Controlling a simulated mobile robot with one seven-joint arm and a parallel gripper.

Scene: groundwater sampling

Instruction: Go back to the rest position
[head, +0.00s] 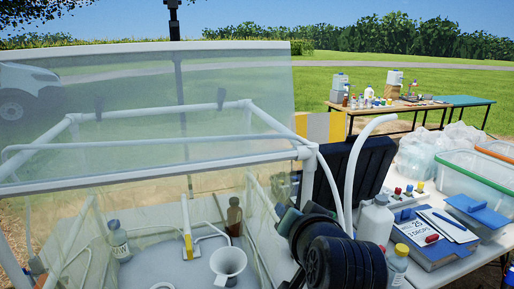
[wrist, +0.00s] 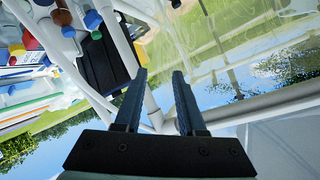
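My gripper (wrist: 160,76) shows in the wrist view with its two dark fingers apart and nothing held between them. White frame pipes (wrist: 158,118) cross behind the fingers; I cannot tell how close they are. In the head view dark links of my arm rise at the bottom centre, in front of the glovebox-like enclosure (head: 225,105) of white pipes and clear sheeting. The fingers are not clear in that view.
Inside the enclosure are a brown bottle (head: 234,217), a clear bottle (head: 119,240) and a white funnel (head: 229,263). A second table (head: 410,106) stands behind on grass.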

